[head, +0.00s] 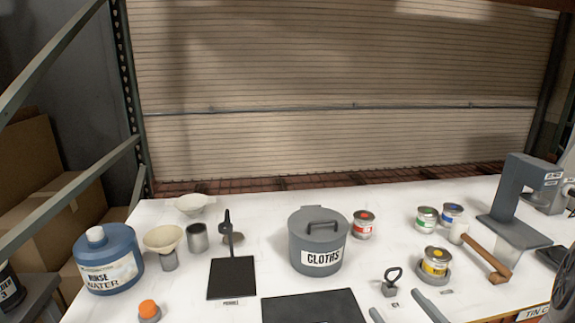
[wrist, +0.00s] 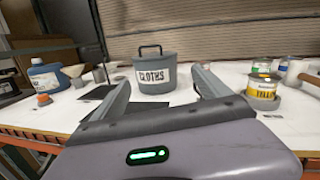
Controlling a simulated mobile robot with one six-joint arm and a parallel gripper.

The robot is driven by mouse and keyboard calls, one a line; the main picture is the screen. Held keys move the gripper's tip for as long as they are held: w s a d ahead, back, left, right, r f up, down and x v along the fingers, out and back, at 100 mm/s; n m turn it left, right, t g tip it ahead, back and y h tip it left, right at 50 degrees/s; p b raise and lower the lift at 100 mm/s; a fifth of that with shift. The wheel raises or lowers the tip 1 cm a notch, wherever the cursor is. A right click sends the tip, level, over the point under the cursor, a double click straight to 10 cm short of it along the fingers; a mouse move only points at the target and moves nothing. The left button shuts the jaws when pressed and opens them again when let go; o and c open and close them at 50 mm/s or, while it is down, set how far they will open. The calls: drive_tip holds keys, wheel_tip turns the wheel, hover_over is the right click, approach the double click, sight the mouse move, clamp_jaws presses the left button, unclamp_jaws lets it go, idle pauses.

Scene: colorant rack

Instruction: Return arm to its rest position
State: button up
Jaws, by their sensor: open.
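My gripper (wrist: 160,82) is open and empty in the wrist view, its two grey fingers apart. The grey lidded pot labelled CLOTHS (wrist: 153,76) shows between the fingers, beyond them. In the head view my gripper (head: 393,301) shows only as finger ends at the bottom edge, right of a dark mat. The CLOTHS pot (head: 319,243) stands on the table behind and left of it. The rest of my arm is mostly out of view.
The white table (head: 190,280) holds a blue rinse-water jug (head: 108,258), funnels, a black plate with a handle (head: 231,278), red, green, blue and yellow-labelled tins, a mallet (head: 487,258) and a grey press (head: 514,205). A yellow-labelled tin (head: 435,262) stands near the gripper.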

drive_tip(key=s+a+r+n+g+y, duration=0.35)
drive_tip(key=a+n+y, duration=0.2)
drive_tip(key=a, duration=0.35)
drive_tip(key=s+a+r+n+g+y, duration=0.2)
drive_tip(key=a+n+g+y, duration=0.3)
drive_tip(key=a, duration=0.3)
drive_tip(key=s+a+f+n+g+h, duration=0.2)
drive_tip(key=s+a+n+g+h, duration=0.5)
drive_tip(key=s+n, duration=0.45)
drive_tip(key=s+d+r+n+t+h, duration=0.1)
drive_tip(key=d+r+n+t+h, duration=0.2)
drive_tip(key=d+n+h, duration=0.2)
drive_tip(key=d+h, duration=0.1)
drive_tip(key=d, duration=0.1)
drive_tip(key=shift+d+r, duration=0.25)
drive_tip(key=shift+d, duration=0.05)
